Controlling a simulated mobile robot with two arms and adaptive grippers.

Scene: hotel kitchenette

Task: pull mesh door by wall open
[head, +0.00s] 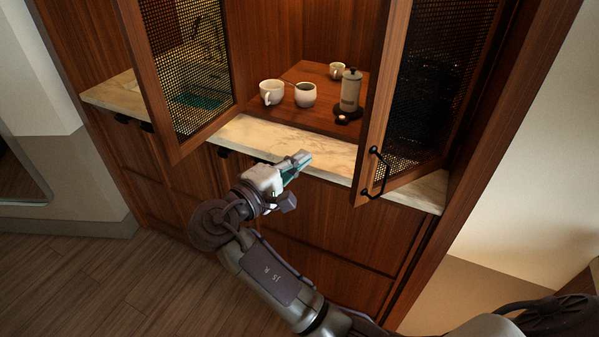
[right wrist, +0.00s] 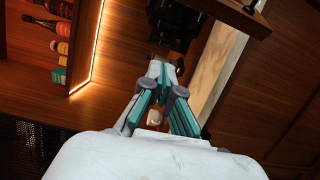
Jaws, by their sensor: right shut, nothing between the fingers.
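The mesh door by the wall (head: 373,130) is the right-hand wooden-framed door, beside the pale wall. It stands partly open, its free edge swung out over the marble counter. A black bar handle (head: 376,172) sits low on its frame. My right gripper (head: 303,158) is in front of the counter edge, left of this handle and apart from it. Its fingers are closed together and empty, as the right wrist view (right wrist: 164,66) also shows. My left gripper is not in view.
Another mesh door (head: 172,150) stands open on the left. Between the doors, a wooden board (head: 318,122) holds white cups (head: 305,95) and a French press (head: 350,90). The marble counter (head: 290,145) is clear at its front. Bottles (right wrist: 60,47) show on shelves in the right wrist view.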

